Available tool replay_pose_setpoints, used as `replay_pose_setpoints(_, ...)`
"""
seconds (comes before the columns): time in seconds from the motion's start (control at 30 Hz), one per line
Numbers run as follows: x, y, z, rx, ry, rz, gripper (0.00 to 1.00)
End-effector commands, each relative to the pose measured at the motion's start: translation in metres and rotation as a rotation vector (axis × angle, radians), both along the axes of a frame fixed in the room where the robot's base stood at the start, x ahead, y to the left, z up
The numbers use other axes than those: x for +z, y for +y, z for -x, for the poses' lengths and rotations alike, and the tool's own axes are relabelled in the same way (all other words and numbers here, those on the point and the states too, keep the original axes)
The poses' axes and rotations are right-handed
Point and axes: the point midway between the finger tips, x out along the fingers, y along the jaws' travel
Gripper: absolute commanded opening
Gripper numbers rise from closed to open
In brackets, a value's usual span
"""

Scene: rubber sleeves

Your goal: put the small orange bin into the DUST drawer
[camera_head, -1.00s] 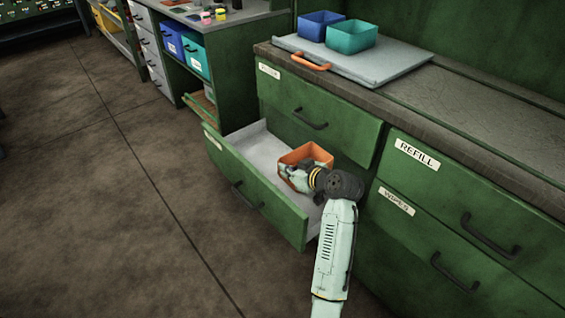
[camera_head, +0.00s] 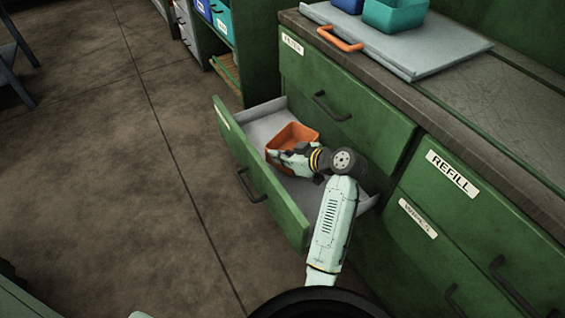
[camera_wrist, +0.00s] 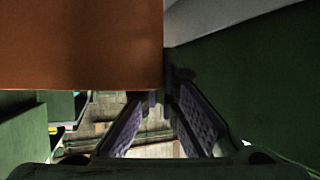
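The small orange bin (camera_head: 296,132) is inside the open green drawer (camera_head: 262,180), toward its far left part. Whether it rests on the drawer floor or hangs just above it, I cannot tell. The drawer's label is too slanted to read. My gripper (camera_head: 277,155) is at the bin's near side, with my arm reaching over the drawer's right end. In the wrist view the bin (camera_wrist: 80,45) fills the upper left. My fingers (camera_wrist: 160,100) converge at its edge and appear closed on its wall; the bin partly hides the left fingertip.
A closed drawer (camera_head: 345,110) sits above the open one. To the right are closed drawers, one labelled REFILL (camera_head: 453,173). The worktop above holds a grey board (camera_head: 420,45) with an orange handle, a teal bin (camera_head: 395,14) and a blue bin.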

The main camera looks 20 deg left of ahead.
Motion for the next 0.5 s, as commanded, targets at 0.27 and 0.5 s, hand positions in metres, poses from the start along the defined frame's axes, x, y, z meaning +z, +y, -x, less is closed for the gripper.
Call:
replay_pose_setpoints(0.27, -0.027, 0.000, 0.000, 0.000, 0.002, 0.000, 0.00)
replay_pose_setpoints(0.5, -0.045, 0.000, 0.000, 0.000, -0.002, 0.000, 0.00)
